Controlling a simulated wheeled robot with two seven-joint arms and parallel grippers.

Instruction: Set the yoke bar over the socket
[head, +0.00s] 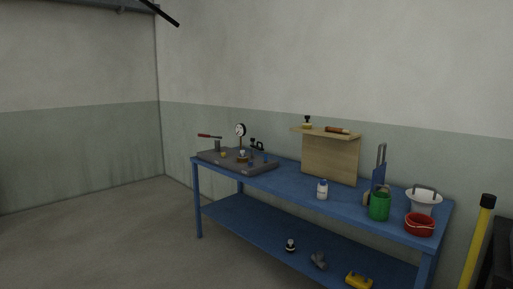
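Neither of my grippers is in the head view. A grey fixture plate (210,157) lies at the left end of a blue workbench (290,181). Several small brass and blue fittings stand on the plate, with a round dial gauge (240,130) on a stem and a red-handled lever (209,136). A small brass fitting with a pale top (242,156) stands near the plate's middle. At this distance I cannot tell which part is the socket, and I cannot pick out the yoke bar.
A wooden stand (330,158) bears small tools. A white bottle (322,190), green cup (379,206), red bowl (419,225) and white bucket (423,203) stand rightward. A yellow part (358,281) lies on the lower shelf. A yellow post (478,245) stands right. The left floor is clear.

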